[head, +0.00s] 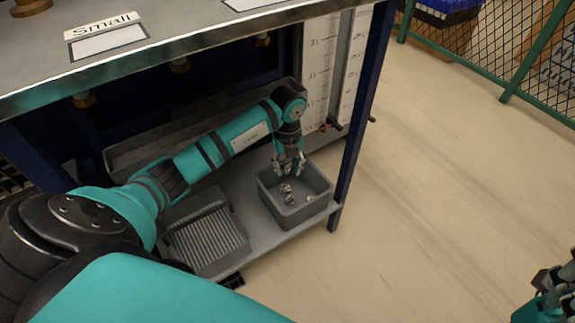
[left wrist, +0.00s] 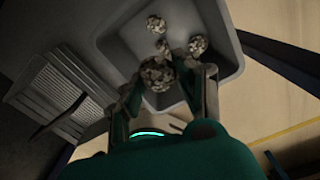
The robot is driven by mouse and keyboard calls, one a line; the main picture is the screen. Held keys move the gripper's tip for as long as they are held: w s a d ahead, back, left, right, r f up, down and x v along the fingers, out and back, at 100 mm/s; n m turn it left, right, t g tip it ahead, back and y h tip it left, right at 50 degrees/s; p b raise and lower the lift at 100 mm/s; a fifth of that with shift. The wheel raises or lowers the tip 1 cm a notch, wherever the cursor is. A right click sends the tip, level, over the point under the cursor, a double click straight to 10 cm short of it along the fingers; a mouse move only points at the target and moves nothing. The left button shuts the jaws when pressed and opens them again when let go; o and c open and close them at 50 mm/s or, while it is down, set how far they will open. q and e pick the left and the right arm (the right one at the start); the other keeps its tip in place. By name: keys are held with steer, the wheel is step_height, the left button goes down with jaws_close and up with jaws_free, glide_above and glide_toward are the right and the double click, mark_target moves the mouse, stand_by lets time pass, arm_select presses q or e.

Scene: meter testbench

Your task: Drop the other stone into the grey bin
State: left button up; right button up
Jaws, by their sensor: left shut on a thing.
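My left gripper (head: 289,167) reaches down over the grey bin (head: 308,211) on the lower shelf of the bench. In the left wrist view its fingers (left wrist: 163,85) are shut on a speckled grey stone (left wrist: 157,74), which is held above the bin. Inside the bin lie smaller speckled stones (left wrist: 198,44), (left wrist: 156,24); in the head view they show on the bin floor (head: 289,198). My right gripper (head: 545,290) is at the lower right edge of the head view, partly cut off, and its finger state is unclear.
A grey ribbed tray (head: 207,240) stands left of the bin on the shelf. A blue bench leg (head: 357,110) rises just right of the bin. The metal benchtop (head: 180,30) overhangs above. The floor (head: 430,200) to the right is clear up to a green mesh fence (head: 530,60).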

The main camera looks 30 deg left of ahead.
mark_target(288, 166)
arm_select(q)
steer(key=o, duration=1.2)
step_height(288, 166, up, 12)
